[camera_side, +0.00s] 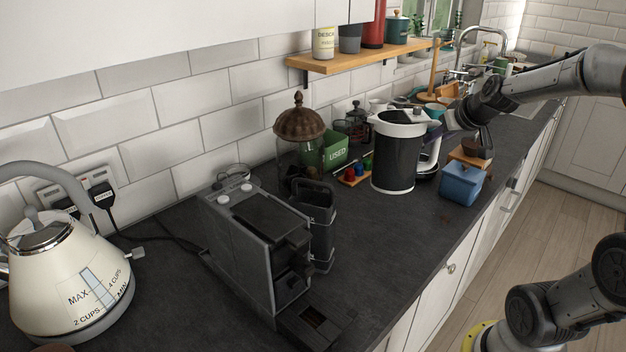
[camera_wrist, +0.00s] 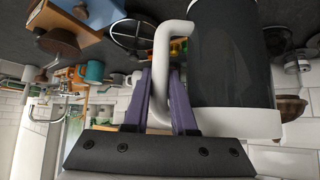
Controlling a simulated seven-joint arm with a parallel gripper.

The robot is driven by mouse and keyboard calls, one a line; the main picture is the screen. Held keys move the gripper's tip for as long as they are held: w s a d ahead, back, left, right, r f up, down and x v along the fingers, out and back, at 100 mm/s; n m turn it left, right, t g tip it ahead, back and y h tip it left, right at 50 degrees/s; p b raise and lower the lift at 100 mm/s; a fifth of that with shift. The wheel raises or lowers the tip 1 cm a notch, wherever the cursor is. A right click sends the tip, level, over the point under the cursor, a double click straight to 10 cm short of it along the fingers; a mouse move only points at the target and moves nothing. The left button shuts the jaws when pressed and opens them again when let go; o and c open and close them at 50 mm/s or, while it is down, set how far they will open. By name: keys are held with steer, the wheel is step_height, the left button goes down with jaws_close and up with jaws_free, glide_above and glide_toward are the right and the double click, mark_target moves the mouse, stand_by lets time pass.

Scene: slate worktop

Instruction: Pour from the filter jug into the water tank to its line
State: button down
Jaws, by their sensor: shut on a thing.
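The filter jug (camera_side: 398,155), dark with a white rim, base and handle, is upright at the middle of the worktop. I cannot tell whether its base touches the worktop. My gripper (camera_side: 450,120) is at the jug's right, handle side. In the wrist view, my purple gripper fingers (camera_wrist: 162,95) are shut on the white handle of the jug (camera_wrist: 230,60). The water tank (camera_side: 322,235), a tall dark see-through container, stands beside the coffee machine (camera_side: 245,235), left of and nearer than the jug. Its line and water level cannot be made out.
A cream kettle (camera_side: 70,275) stands at the left. A lidded glass jar (camera_side: 300,150) and a green "USED" bin (camera_side: 340,150) are behind the tank. A blue box (camera_side: 462,183) sits near the front edge. Bare worktop (camera_side: 385,235) lies between tank and jug.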

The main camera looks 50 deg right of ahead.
mark_target(375, 123)
steer(key=shift+w+a+f+n+t+y, duration=0.15)
steer(key=shift+w+a+n+t+y, duration=0.25)
steer(key=shift+w+n+y, duration=0.4)
steer(key=w+a+f+n+y, duration=0.1)
steer(key=w+a+n+y, duration=0.5)
steer(key=w+a+n, duration=0.3)
steer(key=shift+w+f+n+y, duration=0.3)
steer(key=shift+w+f+y, duration=0.1)
steer(key=shift+w, duration=0.5)
steer(key=shift+a+r, duration=0.15)
